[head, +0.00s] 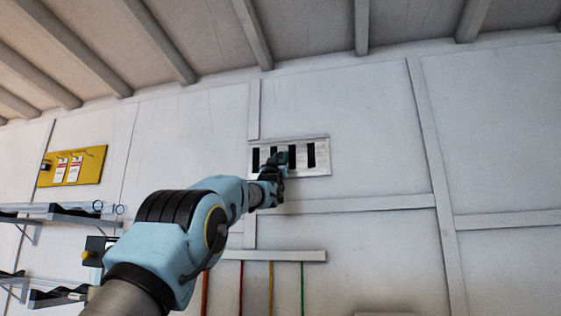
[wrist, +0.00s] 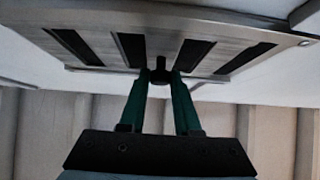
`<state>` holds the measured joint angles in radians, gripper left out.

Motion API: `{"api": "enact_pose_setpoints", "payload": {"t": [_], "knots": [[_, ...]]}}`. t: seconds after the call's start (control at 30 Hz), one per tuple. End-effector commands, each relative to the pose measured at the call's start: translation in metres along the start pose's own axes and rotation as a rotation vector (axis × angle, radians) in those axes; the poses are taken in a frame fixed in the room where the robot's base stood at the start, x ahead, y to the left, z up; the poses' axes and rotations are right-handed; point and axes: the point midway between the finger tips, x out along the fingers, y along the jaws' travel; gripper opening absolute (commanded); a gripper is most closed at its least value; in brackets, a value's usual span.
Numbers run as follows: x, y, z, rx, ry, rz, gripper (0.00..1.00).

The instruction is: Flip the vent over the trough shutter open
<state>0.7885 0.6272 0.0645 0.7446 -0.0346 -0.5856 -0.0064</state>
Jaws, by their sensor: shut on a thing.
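The vent shutter (head: 322,158) is a pale metal plate with several dark upright slots, set in the white wall. It also shows close up at the top of the wrist view (wrist: 185,22). A small dark knob (wrist: 160,66) stands out from the plate between the middle slots. My gripper (head: 284,160) is in front of the plate and covers part of it in the head view. In the wrist view its green fingers (wrist: 160,78) are shut on the knob from both sides. The fingertips partly hide the knob's sides. The slots look dark; I cannot tell how far they are uncovered.
A yellow board (head: 93,166) with tags hangs on the wall at left. Metal shelves (head: 60,218) are below it. A pale rail (head: 290,256) with coloured rods hangs under the vent. Wall battens frame the vent. The wall to its right is clear.

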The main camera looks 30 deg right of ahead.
Motion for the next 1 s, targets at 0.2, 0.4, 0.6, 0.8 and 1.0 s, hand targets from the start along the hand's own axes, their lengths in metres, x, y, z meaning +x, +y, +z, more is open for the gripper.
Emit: {"api": "enact_pose_setpoints", "payload": {"t": [0.2, 0.4, 0.6, 0.8, 1.0], "knots": [[0.0, 0.004, 0.0, -0.003, 0.0, 0.004, 0.47], [0.0, 0.003, 0.0, -0.002, 0.0, 0.003, 0.61], [-0.001, 0.002, 0.0, -0.002, 0.0, 0.002, 0.61], [-0.017, 0.002, 0.003, -0.002, 0.001, 0.002, 0.61], [-0.05, 0.002, 0.004, -0.002, 0.001, 0.002, 0.61]]}}
